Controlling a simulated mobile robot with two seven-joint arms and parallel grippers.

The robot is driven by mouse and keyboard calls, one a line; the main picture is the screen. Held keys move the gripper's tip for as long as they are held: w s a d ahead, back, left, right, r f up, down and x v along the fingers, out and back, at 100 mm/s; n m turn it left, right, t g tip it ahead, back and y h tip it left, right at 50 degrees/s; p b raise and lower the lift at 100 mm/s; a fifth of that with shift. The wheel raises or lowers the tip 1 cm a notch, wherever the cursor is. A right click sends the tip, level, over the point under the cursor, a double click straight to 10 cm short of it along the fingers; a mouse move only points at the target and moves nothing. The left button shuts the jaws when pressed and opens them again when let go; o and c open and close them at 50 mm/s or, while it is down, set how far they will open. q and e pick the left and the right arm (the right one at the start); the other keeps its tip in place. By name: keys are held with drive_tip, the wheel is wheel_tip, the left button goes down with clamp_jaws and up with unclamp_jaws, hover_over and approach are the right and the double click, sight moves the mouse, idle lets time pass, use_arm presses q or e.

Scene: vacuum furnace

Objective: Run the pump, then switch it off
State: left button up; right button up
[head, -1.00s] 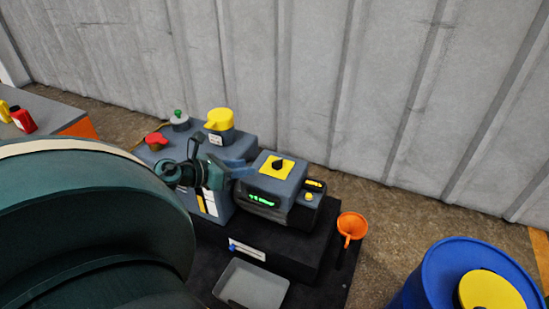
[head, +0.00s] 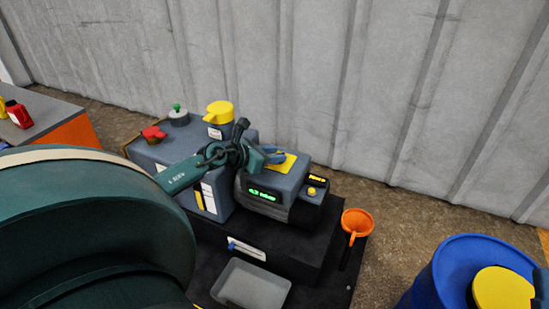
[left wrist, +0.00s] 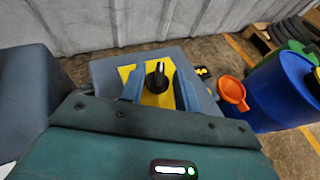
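The pump (head: 290,188) is a blue-grey and black unit on a dark plinth, with a lit green display (head: 263,193). On its top is a yellow plate (head: 291,160) with a black rotary knob (left wrist: 158,74), seen upright in the left wrist view. My left gripper (head: 272,155) is over the plate and hides the knob in the head view. In the left wrist view its blue fingers (left wrist: 160,90) are spread, one on each side of the knob, with gaps between. I cannot tell how deep they reach. My right gripper does not show.
A larger blue-grey unit with a yellow cap (head: 219,112), a red knob (head: 154,133) and a green-topped fitting (head: 177,115) stands left of the pump. An orange funnel (head: 356,222), a grey tray (head: 252,284) and a blue drum (head: 450,265) are nearby. A corrugated wall stands behind.

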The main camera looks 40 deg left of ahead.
use_arm(q)
drive_tip(key=shift+w+f, duration=0.1)
drive_tip(key=shift+w, duration=0.15)
drive_tip(key=shift+c, duration=0.2)
clamp_jaws()
